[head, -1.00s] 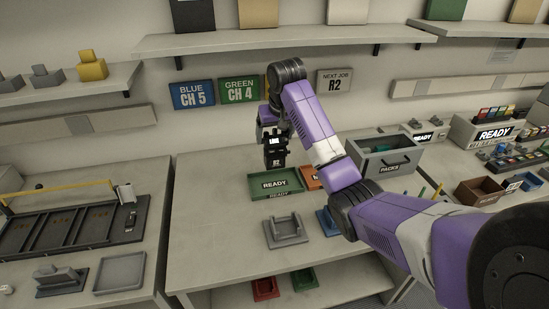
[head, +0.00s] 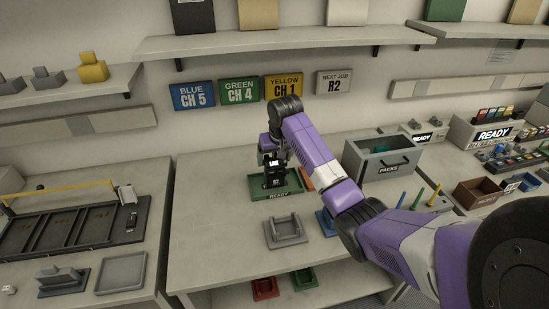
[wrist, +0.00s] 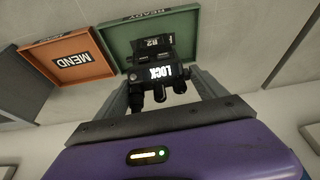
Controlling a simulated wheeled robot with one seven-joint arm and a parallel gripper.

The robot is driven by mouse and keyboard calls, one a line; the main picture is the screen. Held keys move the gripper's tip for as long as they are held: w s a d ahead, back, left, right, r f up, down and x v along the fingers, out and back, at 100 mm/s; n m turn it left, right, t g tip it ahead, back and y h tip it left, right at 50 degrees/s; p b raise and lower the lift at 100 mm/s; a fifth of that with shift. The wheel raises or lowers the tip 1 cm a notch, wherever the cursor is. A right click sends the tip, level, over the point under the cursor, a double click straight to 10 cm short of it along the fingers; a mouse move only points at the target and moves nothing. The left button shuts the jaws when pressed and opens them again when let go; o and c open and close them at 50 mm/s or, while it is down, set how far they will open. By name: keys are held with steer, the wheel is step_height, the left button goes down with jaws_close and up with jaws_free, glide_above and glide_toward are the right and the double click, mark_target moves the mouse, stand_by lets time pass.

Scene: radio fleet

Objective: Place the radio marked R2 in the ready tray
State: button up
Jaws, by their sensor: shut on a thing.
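The radio marked R2 (head: 274,180) is black, with a small lit screen reading LOCK. It is upright in my gripper (head: 270,160), which is shut on it. In the head view it is over or in the green ready tray (head: 297,184); I cannot tell if it touches the tray floor. The wrist view shows the radio (wrist: 155,62) between the two fingers of my gripper (wrist: 158,88), with the green tray (wrist: 118,40) beyond it.
The orange mend tray (wrist: 68,62) is beside the green tray. A grey cradle (head: 285,231) stands in front on the table, and a blue one (head: 326,222) is partly behind my arm. A grey packs bin (head: 383,165) stands right. The table's left part is clear.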

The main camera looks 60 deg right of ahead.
steer(key=o, duration=2)
steer(key=shift+f, duration=0.1)
